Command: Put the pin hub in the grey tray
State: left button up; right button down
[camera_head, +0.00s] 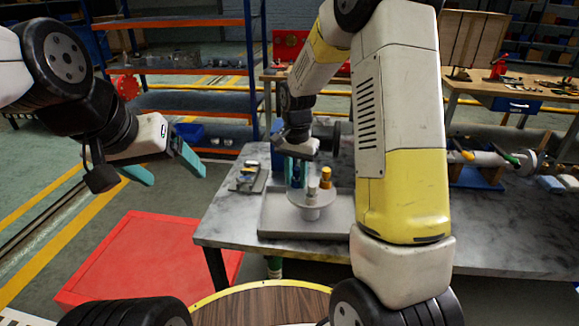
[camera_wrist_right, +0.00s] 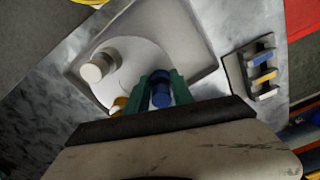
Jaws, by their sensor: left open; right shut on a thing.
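The pin hub (camera_head: 310,203) is a pale grey disc on a short stem, with white, blue and yellow pegs standing on it. It also shows in the right wrist view (camera_wrist_right: 135,77). My right gripper (camera_head: 297,171) points down and its teal fingers (camera_wrist_right: 160,88) are shut on the hub's blue peg. The grey tray (camera_head: 270,218) is shallow and lies on the table under the hub; its wall shows in the right wrist view (camera_wrist_right: 198,37). I cannot tell whether the stem touches the tray floor. My left gripper (camera_head: 163,168) is open and empty, left of the table.
A small grey rack (camera_head: 247,179) with blue and yellow pieces lies left of the tray. The marbled table (camera_head: 225,222) is bare at its left front corner. A red platform (camera_head: 150,258) is on the floor at left. A blue stand (camera_head: 478,178) is at right.

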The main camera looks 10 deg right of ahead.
jog(key=c, duration=1.1)
grip_release()
notch_tip(320, 180, up, 12)
jog(key=shift+f, duration=0.1)
jog(key=s+d+r+n+t+y, duration=0.1)
jog(key=s+r+n+t, duration=0.2)
jog(key=s, duration=0.8)
jog(key=s+d+r+n+t+y, duration=0.1)
jog(key=s+d+r+n+t, duration=0.1)
jog(key=s, duration=0.9)
jog(key=shift+s+r+n+t, duration=0.5)
jog(key=shift+r+n, duration=0.6)
jog(key=shift+r, duration=0.6)
jog(key=shift+w, duration=0.1)
